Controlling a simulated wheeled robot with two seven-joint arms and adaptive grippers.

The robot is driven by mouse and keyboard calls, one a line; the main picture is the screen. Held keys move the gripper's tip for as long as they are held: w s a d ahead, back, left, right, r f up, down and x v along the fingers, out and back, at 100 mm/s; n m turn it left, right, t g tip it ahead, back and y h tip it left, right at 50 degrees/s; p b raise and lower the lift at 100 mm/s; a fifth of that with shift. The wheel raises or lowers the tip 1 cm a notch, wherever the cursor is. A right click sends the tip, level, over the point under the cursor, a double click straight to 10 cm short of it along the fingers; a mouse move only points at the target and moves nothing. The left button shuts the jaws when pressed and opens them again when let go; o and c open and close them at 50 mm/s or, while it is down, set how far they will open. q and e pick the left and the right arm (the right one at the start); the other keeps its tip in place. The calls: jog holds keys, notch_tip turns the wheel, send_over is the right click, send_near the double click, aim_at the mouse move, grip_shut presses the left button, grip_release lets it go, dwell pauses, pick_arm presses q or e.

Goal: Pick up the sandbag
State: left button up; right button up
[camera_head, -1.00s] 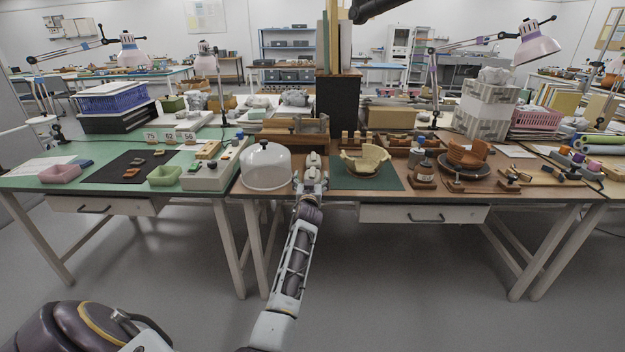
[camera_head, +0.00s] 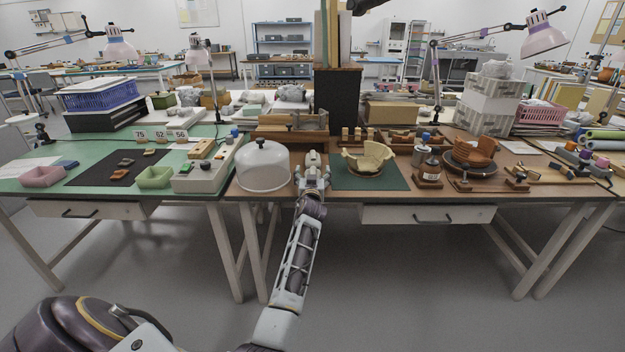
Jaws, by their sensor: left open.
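I cannot pick out a sandbag for certain. My left gripper (camera_head: 313,160) is at the front of the brown work table, between the white dome and the green mat. Its jaws are open, but small and seen from behind, and they hide the table surface beneath them. A pale, jagged, partly rebuilt pot (camera_head: 368,157) stands on the dark green mat (camera_head: 395,180), just right of the gripper and apart from it. My right gripper is not in view.
A white dome (camera_head: 263,168) with a dark knob stands close left of the gripper. Behind is a wooden box (camera_head: 290,128). A dark upright block (camera_head: 337,100) rises at the back. The green table with trays (camera_head: 155,177) is at left.

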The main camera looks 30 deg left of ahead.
aim_at(313, 170)
pick_arm(q)
jog(key=shift+c, duration=0.3)
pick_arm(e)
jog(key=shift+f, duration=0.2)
pick_arm(q)
jog(key=c, duration=1.4)
jog(key=shift+c, duration=0.2)
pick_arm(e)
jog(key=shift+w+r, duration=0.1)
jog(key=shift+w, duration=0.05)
pick_arm(q)
jog(key=shift+r, duration=0.15)
jog(key=shift+r, duration=0.4)
jog(key=shift+r+p, duration=1.7)
jog(key=shift+r, duration=2.85)
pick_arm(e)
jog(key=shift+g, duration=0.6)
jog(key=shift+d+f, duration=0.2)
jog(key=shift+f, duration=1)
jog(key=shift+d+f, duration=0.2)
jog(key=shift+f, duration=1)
